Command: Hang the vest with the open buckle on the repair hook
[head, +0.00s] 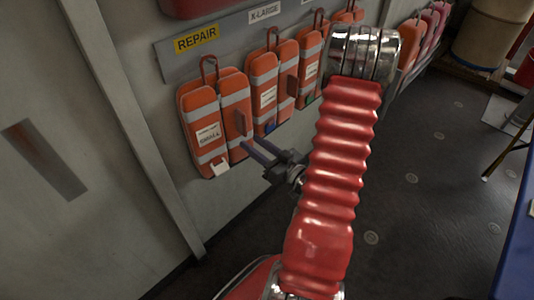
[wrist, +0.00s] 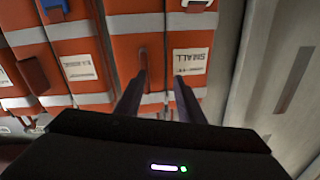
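An orange vest (head: 203,125) with grey bands and a SMALL label hangs from a loop (head: 208,66) below the yellow REPAIR sign (head: 196,40). A white buckle (head: 220,168) shows at its lower edge; whether it is open I cannot tell. It also shows in the wrist view (wrist: 195,5). My gripper (head: 247,148) is in front of this vest's lower right part, fingers pointing at it. In the wrist view the fingers (wrist: 161,82) are apart, with nothing clearly held between them. A brown tab (wrist: 143,62) on the vest lies near the left fingertip; contact is unclear.
More orange vests (head: 262,85) hang to the right, one with a blue buckle (head: 270,128), one with a green buckle (head: 310,98). An X-LARGE sign (head: 264,13) is above. Pink vests (head: 430,22) hang farther off.

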